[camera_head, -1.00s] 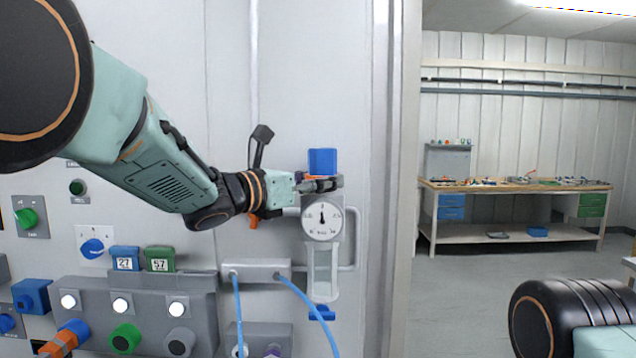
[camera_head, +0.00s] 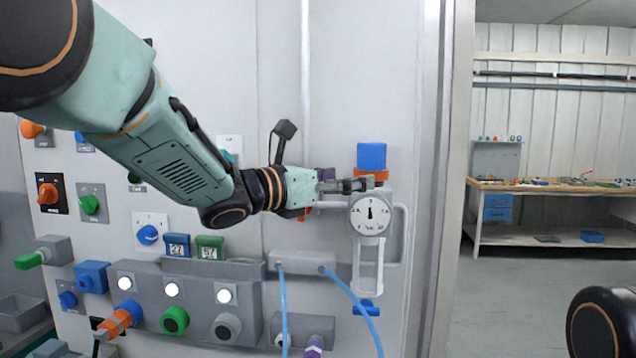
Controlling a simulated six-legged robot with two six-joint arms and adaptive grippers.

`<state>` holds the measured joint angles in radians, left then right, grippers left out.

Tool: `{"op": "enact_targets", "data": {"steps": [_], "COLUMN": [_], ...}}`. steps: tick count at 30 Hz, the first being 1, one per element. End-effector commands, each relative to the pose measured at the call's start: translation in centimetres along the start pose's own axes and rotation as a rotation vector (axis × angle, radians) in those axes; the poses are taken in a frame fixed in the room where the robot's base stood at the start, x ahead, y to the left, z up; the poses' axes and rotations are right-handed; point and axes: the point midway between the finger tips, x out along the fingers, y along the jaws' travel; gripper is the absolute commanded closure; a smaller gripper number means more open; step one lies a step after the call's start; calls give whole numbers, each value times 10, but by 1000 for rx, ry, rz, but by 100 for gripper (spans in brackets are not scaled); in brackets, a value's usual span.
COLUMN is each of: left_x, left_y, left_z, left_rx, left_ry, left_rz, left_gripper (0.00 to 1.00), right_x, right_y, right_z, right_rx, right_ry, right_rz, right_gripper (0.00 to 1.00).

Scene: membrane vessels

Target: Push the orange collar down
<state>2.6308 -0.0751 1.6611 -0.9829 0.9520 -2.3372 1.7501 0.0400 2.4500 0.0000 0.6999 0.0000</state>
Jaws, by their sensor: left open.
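The orange collar (camera_head: 384,176) shows as a thin band right under a blue block-shaped cap (camera_head: 371,156), at the top of a gauge unit on the grey panel. My left gripper (camera_head: 365,184) comes in from the left, its fingers level across the front of the collar and hiding much of it. It is open and nothing shows between its fingers. I cannot tell whether the fingers touch the collar. The round white gauge (camera_head: 370,214) sits just below the fingers. My right gripper is out of view; only part of my right arm shows at the lower right.
Below the gauge is a clear vessel (camera_head: 369,267) with a blue valve handle (camera_head: 366,308). Light blue hoses run from a grey block (camera_head: 301,260). Knobs, lamps and labelled units crowd the panel at left. A workbench (camera_head: 560,186) stands in the room behind at right.

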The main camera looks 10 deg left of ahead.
Motion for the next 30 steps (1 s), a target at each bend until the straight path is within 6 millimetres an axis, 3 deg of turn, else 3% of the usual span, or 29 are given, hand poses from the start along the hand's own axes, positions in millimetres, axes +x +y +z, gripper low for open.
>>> {"op": "enact_targets", "data": {"steps": [6, 12, 25, 30], "left_x": [-44, -66, -71, -60], "left_y": [0, 0, -1, 0], "left_z": [0, 0, -1, -1], "left_rx": [-3, -2, 0, 3], "left_ry": [-2, -1, 1, 3], "left_rz": [0, 0, -2, -1], "left_gripper": [17, 17, 17, 17], "right_x": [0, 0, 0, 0], "right_y": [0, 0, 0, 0], "right_z": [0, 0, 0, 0], "right_rx": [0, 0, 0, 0], "right_ry": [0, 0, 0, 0], "right_rz": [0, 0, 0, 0], "right_gripper": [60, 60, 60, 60]}}
